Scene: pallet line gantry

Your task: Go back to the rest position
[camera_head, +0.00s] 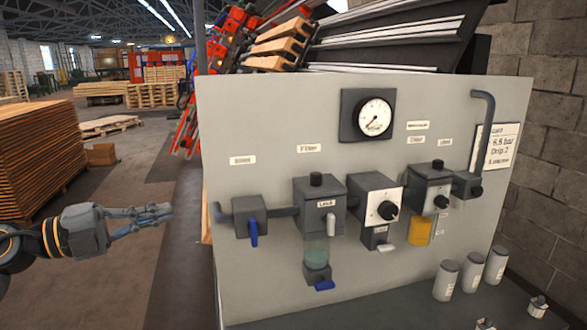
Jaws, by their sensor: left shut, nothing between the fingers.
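My left gripper (157,215) comes in from the left on its dark arm. It is shut and empty, its fingers pointing right toward the grey panel (270,115) and apart from it. The nearest fitting to it is the dark inlet valve box (248,217) with a blue lever (253,233) hanging down. My right gripper is not in view.
The panel carries a round gauge (375,117), several dark units along a pipe, and a clear bowl (317,252). Grey canisters (446,281) stand on the ledge at lower right. Stacked boards (40,155) are at left; open floor (130,180) lies between.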

